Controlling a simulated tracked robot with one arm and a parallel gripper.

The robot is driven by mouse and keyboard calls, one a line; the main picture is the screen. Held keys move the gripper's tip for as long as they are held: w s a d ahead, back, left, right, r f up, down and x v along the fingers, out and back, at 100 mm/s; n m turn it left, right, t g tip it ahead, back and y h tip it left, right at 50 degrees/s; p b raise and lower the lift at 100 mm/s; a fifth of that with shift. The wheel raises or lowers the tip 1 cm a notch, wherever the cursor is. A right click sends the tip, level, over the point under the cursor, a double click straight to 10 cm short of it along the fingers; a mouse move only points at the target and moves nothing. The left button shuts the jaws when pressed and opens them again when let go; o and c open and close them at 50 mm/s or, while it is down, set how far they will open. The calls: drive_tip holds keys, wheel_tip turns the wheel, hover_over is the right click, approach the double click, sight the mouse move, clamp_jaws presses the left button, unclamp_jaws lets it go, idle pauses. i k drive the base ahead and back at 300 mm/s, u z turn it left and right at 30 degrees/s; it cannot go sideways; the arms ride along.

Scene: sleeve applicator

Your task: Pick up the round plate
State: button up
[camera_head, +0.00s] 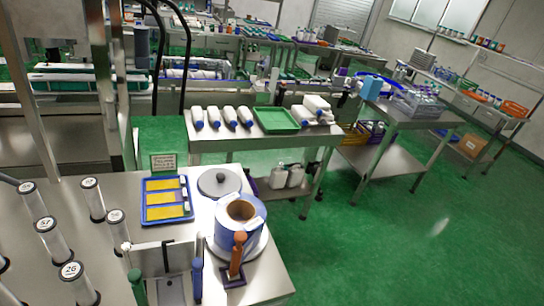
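The round plate (208,188) is a flat grey disc with a black knob at its centre. It lies on the near metal table (120,187), just right of a blue tray and behind a large blue-and-white roll (229,236). Its top is largely unobstructed, and nothing lies on it. The roll has a brown core and sits on a pale round base close in front of the plate. My gripper is not recognisable in this view, so its distance from the plate cannot be told.
The blue tray (148,214) holds yellow strips, with a small sign (163,163) behind it. Orange (237,255), blue (197,280) and green (136,287) handles stand in front. Several labelled clear cylinders (53,242) stand left. A second table behind bears a green tray (276,121). Green floor lies open at right.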

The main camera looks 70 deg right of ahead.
sight(215, 182)
drive_tip(key=z, duration=1.25)
drive_tip(key=i, duration=1.05)
